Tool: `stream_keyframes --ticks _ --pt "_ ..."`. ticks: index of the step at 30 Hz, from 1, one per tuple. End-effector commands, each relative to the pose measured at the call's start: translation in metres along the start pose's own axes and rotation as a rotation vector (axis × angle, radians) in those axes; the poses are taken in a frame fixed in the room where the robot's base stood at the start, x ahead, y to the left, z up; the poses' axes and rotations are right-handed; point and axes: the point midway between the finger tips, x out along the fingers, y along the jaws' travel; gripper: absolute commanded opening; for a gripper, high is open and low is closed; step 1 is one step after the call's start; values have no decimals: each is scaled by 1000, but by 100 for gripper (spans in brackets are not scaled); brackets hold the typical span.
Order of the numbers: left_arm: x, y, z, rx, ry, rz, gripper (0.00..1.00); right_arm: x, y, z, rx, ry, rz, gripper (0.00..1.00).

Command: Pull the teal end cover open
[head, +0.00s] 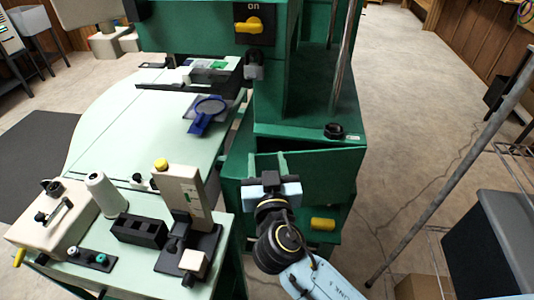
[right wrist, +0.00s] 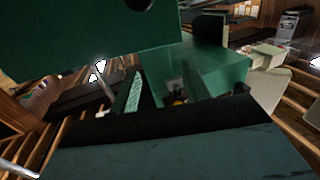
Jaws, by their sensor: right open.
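The teal end cover (head: 325,172) is a flat green panel at the lower right end of the green machine in the head view. A dark gap shows between its top edge and the machine body. My right gripper (head: 268,158) is open at the cover's upper left part, with its two fingers pointing toward the machine. I cannot tell whether the fingers touch the cover. In the right wrist view the open fingers (right wrist: 162,85) show with green panels around and beyond them. My left gripper is not in view.
A pale green worktable (head: 130,130) with a blue magnifier-like tool (head: 207,114) lies left. A beige upright device (head: 185,195) stands close left of my right arm. A yellow knob (head: 323,224) sits below the cover. Bare floor, a slanted pole (head: 440,185) and a dark bin (head: 505,235) are right.

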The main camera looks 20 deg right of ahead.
Motion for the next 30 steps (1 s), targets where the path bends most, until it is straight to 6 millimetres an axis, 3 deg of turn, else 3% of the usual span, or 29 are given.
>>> stream_keyframes --ticks 4,14,17,20,24,30 --pt "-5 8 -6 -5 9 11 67 0 0 -16 1 0 1 47" --pt "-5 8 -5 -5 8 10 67 0 0 -19 -1 -1 1 47" --pt "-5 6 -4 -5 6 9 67 -1 3 -17 -2 -13 7 33" --pt "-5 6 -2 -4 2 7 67 -6 18 -2 -9 -85 38 20" --pt "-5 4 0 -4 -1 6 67 -30 60 44 -47 -331 103 2" --pt "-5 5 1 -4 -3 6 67 -93 103 112 -140 -748 61 0"
